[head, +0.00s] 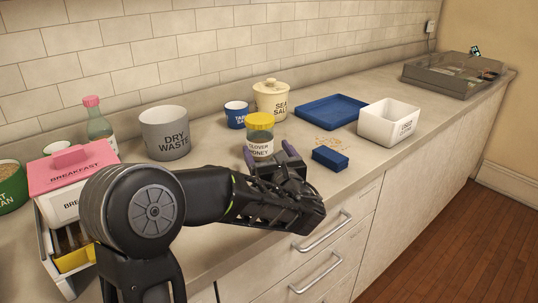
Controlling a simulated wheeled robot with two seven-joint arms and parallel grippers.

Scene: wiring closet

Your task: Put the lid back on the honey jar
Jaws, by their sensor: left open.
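The honey jar (260,147), labelled "CLOVER HONEY", stands upright on the counter. A yellow lid (260,121) sits on top of the jar; whether it is fully seated cannot be told. My left gripper (270,155) is open just in front of the jar, its two purple-tipped fingers spread and pointing towards it. The gripper hides the jar's lower front, and I cannot tell whether a finger touches the glass. My right gripper is not in view.
A blue block (330,158) lies close right of the gripper, near crumbs (329,141). Behind are a sea salt crock (271,99), blue cup (236,115) and blue tray (332,108). A white bin (389,121) stands right, a dry waste bin (165,134) left.

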